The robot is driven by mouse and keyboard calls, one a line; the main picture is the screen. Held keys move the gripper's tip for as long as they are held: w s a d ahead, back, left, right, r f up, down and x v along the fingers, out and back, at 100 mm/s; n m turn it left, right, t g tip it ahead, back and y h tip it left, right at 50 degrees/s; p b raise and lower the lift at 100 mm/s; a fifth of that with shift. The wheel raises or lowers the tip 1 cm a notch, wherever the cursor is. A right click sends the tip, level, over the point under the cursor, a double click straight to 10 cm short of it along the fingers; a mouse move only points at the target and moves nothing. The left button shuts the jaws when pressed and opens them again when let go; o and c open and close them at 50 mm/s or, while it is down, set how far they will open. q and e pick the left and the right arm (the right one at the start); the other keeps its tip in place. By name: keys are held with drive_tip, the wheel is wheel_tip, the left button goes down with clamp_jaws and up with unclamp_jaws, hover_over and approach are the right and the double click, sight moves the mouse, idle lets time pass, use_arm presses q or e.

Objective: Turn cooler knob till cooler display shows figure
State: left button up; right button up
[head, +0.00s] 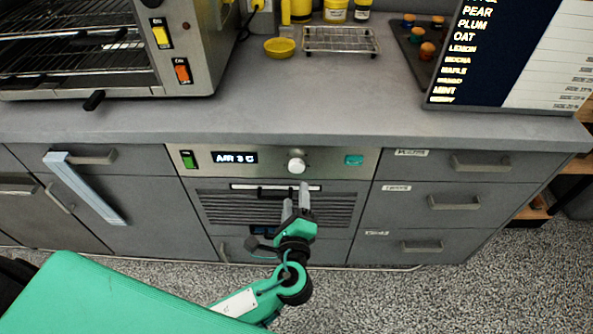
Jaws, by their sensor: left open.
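The cooler knob (296,162) is a round silver knob on the steel control panel under the counter. The cooler display (233,158) is left of it and shows white characters that look like "AIR 3 C". My left gripper (296,199) is open and empty, just below the knob in the picture, in front of the vent grille. Its fingers point up toward the panel, and a gap shows between the fingertips and the knob. My right gripper is out of view.
A green switch (190,160) and a teal button (354,160) flank the panel. Drawers (470,163) stand to the right. A toaster oven (183,60), wire rack (340,40) and menu board (510,50) are on the counter (300,115).

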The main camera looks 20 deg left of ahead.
sight(297, 169)
use_arm(q)
drive_tip(key=x, duration=0.9)
drive_tip(key=shift+w+f, duration=0.1)
drive_tip(key=shift+w, duration=0.05)
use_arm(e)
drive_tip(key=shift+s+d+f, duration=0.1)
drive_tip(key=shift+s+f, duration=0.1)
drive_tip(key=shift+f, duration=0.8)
use_arm(q)
drive_tip(key=c, duration=1)
drive_tip(key=shift+f+n, duration=0.15)
drive_tip(key=shift+n, duration=0.25)
drive_tip(key=shift+n+b, duration=0.3)
drive_tip(key=shift+b, duration=0.2)
drive_tip(key=n+b, duration=0.4)
drive_tip(key=n, duration=0.1)
drive_tip(key=shift+n, duration=0.3)
drive_tip(key=shift+n+b, duration=0.45)
drive_tip(key=shift+n, duration=0.05)
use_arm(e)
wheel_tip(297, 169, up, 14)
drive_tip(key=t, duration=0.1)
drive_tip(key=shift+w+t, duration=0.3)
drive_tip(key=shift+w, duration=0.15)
